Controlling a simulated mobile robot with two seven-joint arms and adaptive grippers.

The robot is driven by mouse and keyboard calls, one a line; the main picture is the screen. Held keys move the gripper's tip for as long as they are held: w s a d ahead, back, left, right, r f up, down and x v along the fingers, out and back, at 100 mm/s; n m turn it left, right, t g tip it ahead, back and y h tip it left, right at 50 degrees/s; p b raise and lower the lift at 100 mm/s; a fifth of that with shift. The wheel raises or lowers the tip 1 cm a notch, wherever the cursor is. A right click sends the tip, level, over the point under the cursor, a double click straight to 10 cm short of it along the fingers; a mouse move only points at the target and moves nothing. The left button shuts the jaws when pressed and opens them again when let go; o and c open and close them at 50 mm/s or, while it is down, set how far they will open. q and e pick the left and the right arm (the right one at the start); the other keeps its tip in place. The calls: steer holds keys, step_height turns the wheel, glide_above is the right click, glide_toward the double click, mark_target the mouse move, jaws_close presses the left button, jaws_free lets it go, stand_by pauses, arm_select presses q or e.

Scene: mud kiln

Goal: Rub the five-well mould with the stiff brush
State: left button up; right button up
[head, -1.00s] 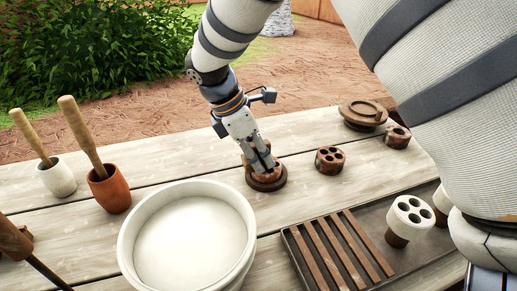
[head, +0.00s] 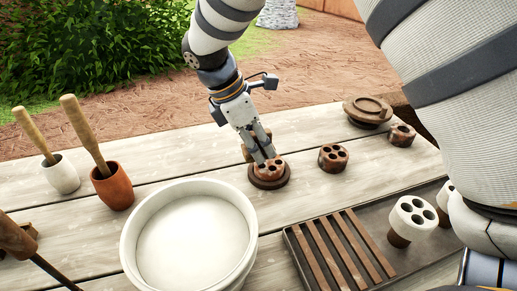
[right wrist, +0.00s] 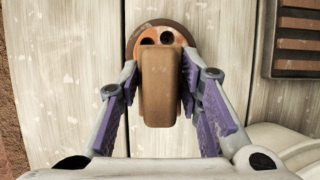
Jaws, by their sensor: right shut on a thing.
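A reddish-brown mould (head: 271,168) with round wells in its top sits on a dark round stand (head: 270,183) on the table. My right gripper (head: 264,154) is at the mould, tilted down from behind. It is shut on the brush, whose brown block (right wrist: 160,88) shows between the fingers in the right wrist view. The block covers part of the mould (right wrist: 178,40), leaving two wells visible there. The bristles are hidden, so I cannot tell whether they touch the mould. My left gripper is not in view.
A brown mould (head: 333,158) stands close right of the stand. A large white bowl (head: 130,245) is in front. A slatted tray (head: 292,250) and a white-topped mould (head: 412,215) are at front right. Two cups with wooden handles (head: 113,190) stand left.

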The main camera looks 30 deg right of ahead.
mark_target(266, 131)
steer(key=shift+s+d+r, duration=0.2)
steer(key=shift+d+r, duration=0.05)
steer(key=shift+r, duration=0.5)
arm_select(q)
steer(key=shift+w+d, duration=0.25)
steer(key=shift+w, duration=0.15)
arm_select(e)
steer(key=shift+r, duration=2.2)
steer(key=shift+w, duration=0.1)
